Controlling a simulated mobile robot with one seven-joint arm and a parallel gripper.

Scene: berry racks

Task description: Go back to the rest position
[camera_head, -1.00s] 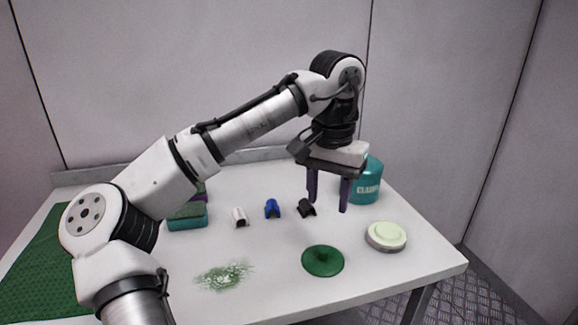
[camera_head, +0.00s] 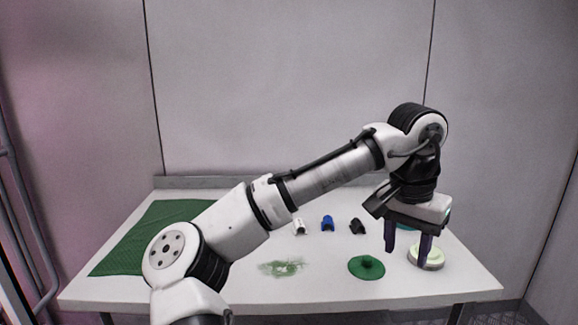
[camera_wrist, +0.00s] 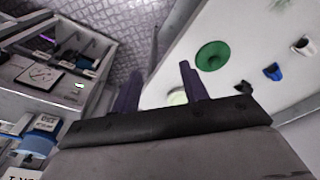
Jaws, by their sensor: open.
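My gripper (camera_head: 407,246) is open and empty, its two purple fingers pointing down above the right part of the white table (camera_head: 330,292). The teal container is mostly hidden behind my gripper.
A green round lid-like piece (camera_head: 366,267), a green smear (camera_head: 281,268), and white (camera_head: 299,227), blue (camera_head: 327,223) and black (camera_head: 357,226) small pieces lie on the table. A green mat (camera_head: 150,235) covers its left. A grey cabinet (camera_wrist: 45,75) with drawers shows in the wrist view.

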